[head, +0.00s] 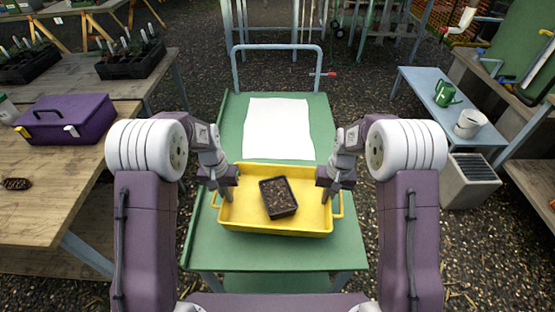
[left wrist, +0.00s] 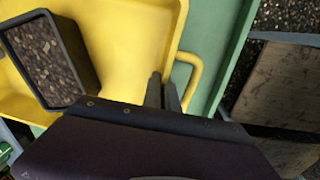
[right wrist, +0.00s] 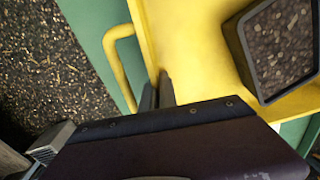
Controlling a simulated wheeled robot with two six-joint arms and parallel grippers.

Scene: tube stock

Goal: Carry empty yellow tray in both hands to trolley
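The yellow tray (head: 240,224) is over the near half of the green trolley (head: 210,254); I cannot tell whether it rests on it. The tray is not empty: a black square pot of brown soil (head: 279,198) is in it. My left gripper (head: 225,194) is at the tray's left end, its fingers close together around the end rim beside the handle (left wrist: 194,75). My right gripper (head: 328,196) is likewise on the right end rim beside the other handle (right wrist: 112,50). The fingertips are partly hidden against the tray wall.
A white sheet (head: 278,128) lies on the trolley behind the tray, before the trolley's upright handle bar (head: 277,46). A wooden table with a purple toolbox (head: 70,120) is at left. A blue bench (head: 425,85) with a green watering can (head: 446,93) is at right. Gravel lies between.

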